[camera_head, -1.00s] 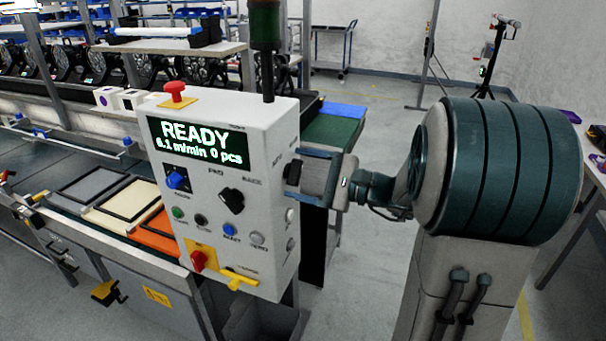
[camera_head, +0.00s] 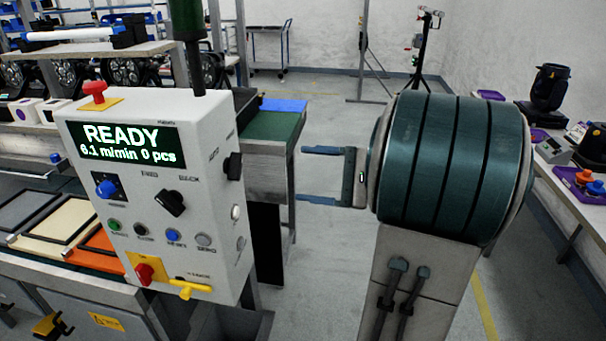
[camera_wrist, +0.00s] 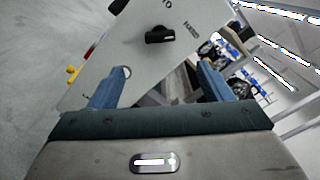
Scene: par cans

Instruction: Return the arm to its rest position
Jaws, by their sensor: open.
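My gripper (camera_head: 322,174) is open and empty in the head view. Its two blue-grey fingers point left, apart from the control box (camera_head: 165,250) to their left. In the wrist view the open fingers of my gripper (camera_wrist: 160,85) frame the side panel of the control box (camera_wrist: 150,62), with a black knob (camera_wrist: 159,35) on it. The box's screen (camera_head: 125,146) reads READY, 6.1 m/min, 0 pcs. My arm is folded close to my body, and its large dark green part hides much of the rest of it.
A conveyor line with grey, cream (camera_head: 65,215) and orange panels runs at the left. A green surface (camera_head: 272,125) stands behind the box. At the right is a table with a black lamp fixture (camera_head: 552,88) and purple trays. Grey floor is clear beyond my gripper.

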